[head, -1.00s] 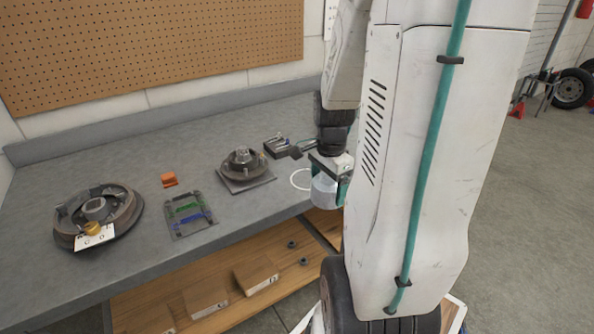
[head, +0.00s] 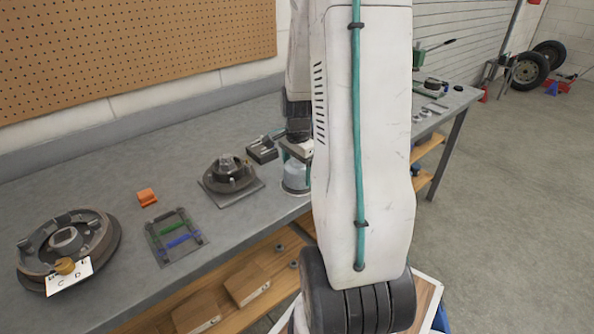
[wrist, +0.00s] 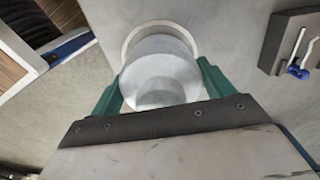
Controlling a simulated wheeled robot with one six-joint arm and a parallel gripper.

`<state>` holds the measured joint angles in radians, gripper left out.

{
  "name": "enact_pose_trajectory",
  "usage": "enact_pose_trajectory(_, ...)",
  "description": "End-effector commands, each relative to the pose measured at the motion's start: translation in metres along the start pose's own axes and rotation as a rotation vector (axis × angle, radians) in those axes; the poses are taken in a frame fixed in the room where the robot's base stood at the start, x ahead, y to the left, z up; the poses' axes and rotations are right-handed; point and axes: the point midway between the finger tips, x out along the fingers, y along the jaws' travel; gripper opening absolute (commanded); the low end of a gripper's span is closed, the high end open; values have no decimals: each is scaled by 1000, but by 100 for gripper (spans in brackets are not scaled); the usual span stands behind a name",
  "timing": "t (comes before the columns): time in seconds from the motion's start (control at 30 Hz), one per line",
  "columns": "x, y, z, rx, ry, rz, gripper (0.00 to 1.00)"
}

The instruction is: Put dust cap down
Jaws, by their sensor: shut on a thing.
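The dust cap (wrist: 160,70) is a pale silver, round cup, held between the two green fingers of my gripper (wrist: 162,88). In the head view the cap (head: 295,178) is at the front part of the grey bench (head: 110,160), below my gripper (head: 297,155). A white ring (wrist: 143,31) marked on the bench shows around the cap's far side in the wrist view. The cap appears over or inside this ring; I cannot tell whether its bottom touches the bench. My arm hides part of the cap's right side.
A hub on a plate (head: 231,177) and a dark tray (head: 262,150) stand close to the left of my gripper. Farther left are a mat with green and blue springs (head: 174,237), an orange block (head: 147,197) and a brake assembly (head: 66,243). Boxes lie on the lower shelf.

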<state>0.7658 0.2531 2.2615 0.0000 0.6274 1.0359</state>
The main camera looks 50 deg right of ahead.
Motion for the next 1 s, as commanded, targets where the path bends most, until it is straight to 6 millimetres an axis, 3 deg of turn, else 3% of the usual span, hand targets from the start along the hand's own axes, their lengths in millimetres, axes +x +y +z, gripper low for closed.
enact_pose_trajectory(0.07,8,0,0,1,-1,1,57)
enact_pose_trajectory(0.43,13,1,-2,4,0,0,57)
enact_pose_trajectory(0.47,12,1,-2,4,0,-1,89)
enact_pose_trajectory(0.5,12,1,-2,4,1,-1,100)
enact_pose_trajectory(0.77,10,1,-3,5,1,-1,100)
enact_pose_trajectory(1.0,-24,0,-3,5,3,-5,100)
